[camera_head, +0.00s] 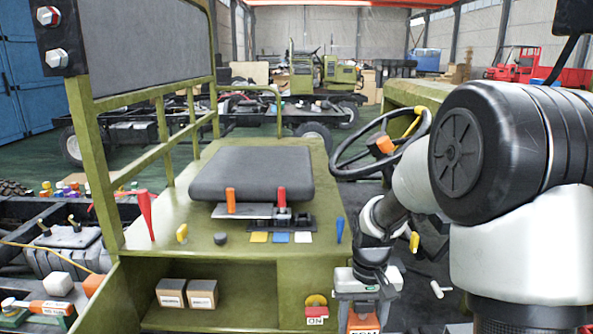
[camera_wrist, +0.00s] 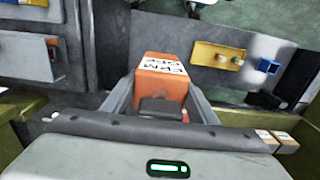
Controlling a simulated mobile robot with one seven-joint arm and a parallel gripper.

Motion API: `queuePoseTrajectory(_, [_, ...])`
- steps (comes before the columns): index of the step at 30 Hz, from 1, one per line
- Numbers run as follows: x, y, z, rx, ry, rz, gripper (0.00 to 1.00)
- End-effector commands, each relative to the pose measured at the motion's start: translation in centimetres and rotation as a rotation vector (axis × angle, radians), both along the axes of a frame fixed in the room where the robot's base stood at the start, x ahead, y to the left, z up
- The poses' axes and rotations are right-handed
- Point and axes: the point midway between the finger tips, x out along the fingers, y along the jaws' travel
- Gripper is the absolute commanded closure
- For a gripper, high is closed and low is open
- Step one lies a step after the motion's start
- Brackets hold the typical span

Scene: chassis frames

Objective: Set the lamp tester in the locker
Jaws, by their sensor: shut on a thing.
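The lamp tester appears to be an orange block with dark lettering (camera_wrist: 163,66), seen in the wrist view between my two fingers; its top also shows at the bottom of the head view (camera_head: 364,323). My gripper (camera_head: 364,312) is shut on it, to the right of the green vehicle body. The locker seems to be the open-fronted green compartment (camera_head: 245,282) below the seat. Two small cardboard boxes (camera_head: 187,293) stand inside it, towards its left, with bare floor to their right. The tester's lower end is hidden in the head view.
A black seat (camera_head: 252,174), tools and coloured tags lie on the deck above. The steering wheel (camera_head: 380,145) is behind my arm. A yellow tray (camera_wrist: 217,56) shows in the wrist view.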

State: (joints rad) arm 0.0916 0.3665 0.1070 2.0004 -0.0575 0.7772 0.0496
Motion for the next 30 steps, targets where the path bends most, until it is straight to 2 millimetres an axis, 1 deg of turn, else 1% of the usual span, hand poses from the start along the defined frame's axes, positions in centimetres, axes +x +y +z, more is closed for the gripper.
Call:
queuePoseTrajectory(1, [-0.3,0.0,2.7,0.000,0.004,0.000,0.78])
queuePoseTrajectory(3, [-0.6,0.0,3.6,0.000,0.004,0.001,0.78])
queuePoseTrajectory(6, [-0.9,0.0,4.4,0.001,0.003,0.000,0.78])
queuePoseTrajectory(11, [-1.2,0.1,4.5,0.002,0.001,0.000,0.78])
queuePoseTrajectory(15, [-1.1,0.1,4.2,0.001,0.000,0.002,0.78])
queuePoseTrajectory(17, [-1.1,0.3,3.7,0.002,0.000,0.002,0.78])
queuePoseTrajectory(20, [-1.2,1.0,1.4,0.002,0.001,0.003,0.78])
queuePoseTrajectory(23, [-1.3,2.5,-2.5,0.003,0.003,0.006,0.78])
queuePoseTrajectory(24, [-1.3,3.3,-4.3,0.003,0.003,0.007,0.78])
queuePoseTrajectory(26, [-1.5,4.4,-7.1,0.003,0.003,0.008,0.78])
queuePoseTrajectory(27, [-1.6,5.2,-8.9,0.003,0.003,0.007,0.78])
queuePoseTrajectory(30, [-1.9,7.0,-12.9,0.003,0.003,0.006,0.78])
